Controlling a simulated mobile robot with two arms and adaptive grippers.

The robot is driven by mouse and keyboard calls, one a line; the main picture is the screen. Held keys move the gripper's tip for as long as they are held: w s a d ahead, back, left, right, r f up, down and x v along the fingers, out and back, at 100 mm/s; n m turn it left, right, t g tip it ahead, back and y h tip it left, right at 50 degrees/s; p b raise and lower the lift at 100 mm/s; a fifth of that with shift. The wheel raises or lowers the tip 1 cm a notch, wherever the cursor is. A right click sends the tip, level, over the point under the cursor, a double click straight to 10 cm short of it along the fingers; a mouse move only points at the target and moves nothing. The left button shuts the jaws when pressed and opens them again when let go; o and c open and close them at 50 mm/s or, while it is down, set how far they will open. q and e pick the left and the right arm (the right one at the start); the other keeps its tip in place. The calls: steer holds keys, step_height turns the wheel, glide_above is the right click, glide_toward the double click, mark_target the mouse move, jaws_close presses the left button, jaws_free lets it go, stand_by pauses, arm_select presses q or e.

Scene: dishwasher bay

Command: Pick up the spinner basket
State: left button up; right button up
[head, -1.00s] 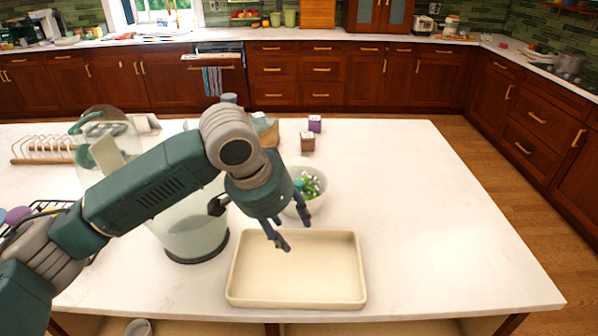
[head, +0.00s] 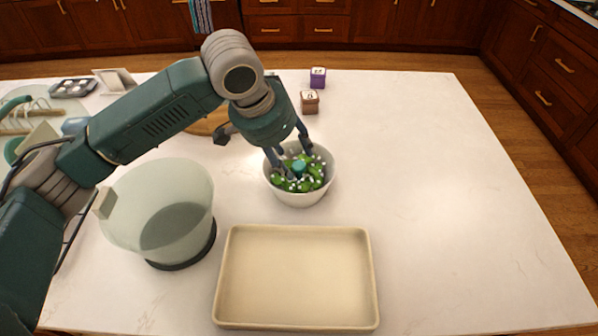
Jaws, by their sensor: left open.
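The spinner basket (head: 299,196) appears to be the round white bowl-shaped container in the middle of the counter. It holds green leafy pieces with white bits and a teal piece (head: 299,165) at its centre. My left gripper (head: 292,151) is open and points down over the basket. One finger reaches inside the rim over the greens, and the other is near the back rim. I cannot tell whether the fingers touch anything. My right gripper is out of view.
A beige tray (head: 295,322) lies in front of the basket. A brown box (head: 310,103) and a purple box (head: 318,80) stand behind it. A round wooden board (head: 207,123) is partly hidden by my left arm. The counter's right side (head: 450,190) is clear.

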mark_target(296, 167)
arm_select(q)
steer(key=x, duration=0.3)
steer(key=shift+d+f, duration=0.1)
steer(key=shift+f, duration=0.05)
steer(key=x, duration=0.1)
steer(key=p+x, duration=0.1)
steer(key=x, duration=0.1)
steer(key=p+x, duration=0.1)
steer(key=x, duration=0.1)
steer(key=shift+w+a, duration=0.2)
steer(key=shift+a, duration=0.05)
steer(key=shift+w+d+f, duration=0.1)
steer(key=shift+d+f, duration=0.05)
steer(key=shift+f, duration=0.1)
jaws_close()
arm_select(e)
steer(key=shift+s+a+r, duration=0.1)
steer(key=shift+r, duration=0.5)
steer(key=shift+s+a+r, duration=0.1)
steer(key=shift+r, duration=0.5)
